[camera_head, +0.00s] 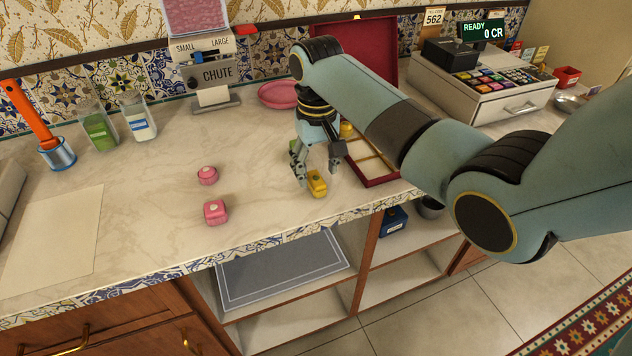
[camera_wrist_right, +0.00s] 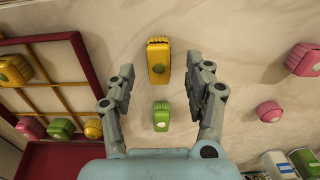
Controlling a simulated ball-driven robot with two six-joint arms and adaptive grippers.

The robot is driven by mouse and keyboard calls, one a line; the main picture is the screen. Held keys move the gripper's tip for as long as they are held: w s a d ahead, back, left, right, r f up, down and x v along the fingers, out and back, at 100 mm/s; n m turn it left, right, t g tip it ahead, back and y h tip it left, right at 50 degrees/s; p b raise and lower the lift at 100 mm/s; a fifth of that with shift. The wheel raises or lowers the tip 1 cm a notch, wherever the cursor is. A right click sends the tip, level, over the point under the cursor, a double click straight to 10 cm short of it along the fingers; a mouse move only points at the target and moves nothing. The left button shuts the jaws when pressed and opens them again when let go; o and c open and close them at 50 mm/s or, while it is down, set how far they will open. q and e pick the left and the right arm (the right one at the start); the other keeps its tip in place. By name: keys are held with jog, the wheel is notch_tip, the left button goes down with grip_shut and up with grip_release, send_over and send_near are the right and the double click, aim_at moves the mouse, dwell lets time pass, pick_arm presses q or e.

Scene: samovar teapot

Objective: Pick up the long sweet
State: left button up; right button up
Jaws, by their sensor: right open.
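The long yellow sweet (camera_head: 317,185) lies on the marble counter near its front edge. In the right wrist view, the yellow sweet (camera_wrist_right: 158,65) is longer than it is wide and lies near the top centre. My right gripper (camera_head: 317,174) is open and points down over the yellow sweet. In the right wrist view, its fingers (camera_wrist_right: 160,78) stand apart to either side of the sweet's line; contact cannot be told. A small green sweet (camera_wrist_right: 161,117) lies behind the yellow one. My left gripper is not in view.
A red divided box (camera_head: 375,168) holding several sweets stands close right of the gripper. Two pink sweets (camera_head: 214,213) (camera_head: 207,175) lie to the left. A pink dish (camera_head: 278,95) and chute machine (camera_head: 214,75) stand behind. The counter's left middle is clear.

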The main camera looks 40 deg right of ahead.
aim_at(317, 180)
notch_tip(317, 180, down, 4)
jog(key=shift+r, duration=0.1)
grip_shut()
dwell(0.4)
